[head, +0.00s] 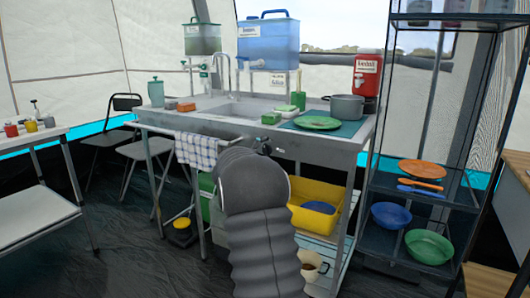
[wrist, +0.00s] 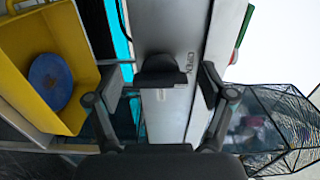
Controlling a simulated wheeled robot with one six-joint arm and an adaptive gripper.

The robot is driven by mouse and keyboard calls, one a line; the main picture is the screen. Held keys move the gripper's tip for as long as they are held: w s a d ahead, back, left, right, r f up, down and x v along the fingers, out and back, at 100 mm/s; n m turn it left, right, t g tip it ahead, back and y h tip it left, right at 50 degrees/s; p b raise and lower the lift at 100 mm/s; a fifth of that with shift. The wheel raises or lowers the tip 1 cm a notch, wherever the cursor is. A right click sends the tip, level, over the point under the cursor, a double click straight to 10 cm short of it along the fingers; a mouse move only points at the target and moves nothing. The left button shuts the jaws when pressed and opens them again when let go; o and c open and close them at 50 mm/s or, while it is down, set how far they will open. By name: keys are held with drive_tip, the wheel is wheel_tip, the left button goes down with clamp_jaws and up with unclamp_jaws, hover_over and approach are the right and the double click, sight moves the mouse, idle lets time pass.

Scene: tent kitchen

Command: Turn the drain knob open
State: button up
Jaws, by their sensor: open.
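The drain knob (wrist: 164,68) is a dark, rounded handle on the grey metal front panel of the sink unit (wrist: 187,20). It shows in the wrist view between my fingers, with dark lettering that seems to read "OPEN" beside it on the right. My gripper (wrist: 160,86) is open, one finger on each side of the knob. I cannot tell whether either finger touches it. In the head view my own arm reaches to the sink's front edge and hides most of the gripper and the knob.
A checked towel (head: 196,149) hangs from a rail left of my arm. A yellow bin (head: 316,216) stands on the shelf below the sink. A black shelf rack (head: 372,190) stands close on the right. A green plate (head: 318,122) and a grey pot (head: 346,107) sit on the counter.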

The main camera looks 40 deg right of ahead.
drive_tip(key=v, duration=1.1)
drive_tip(key=shift+a, duration=0.15)
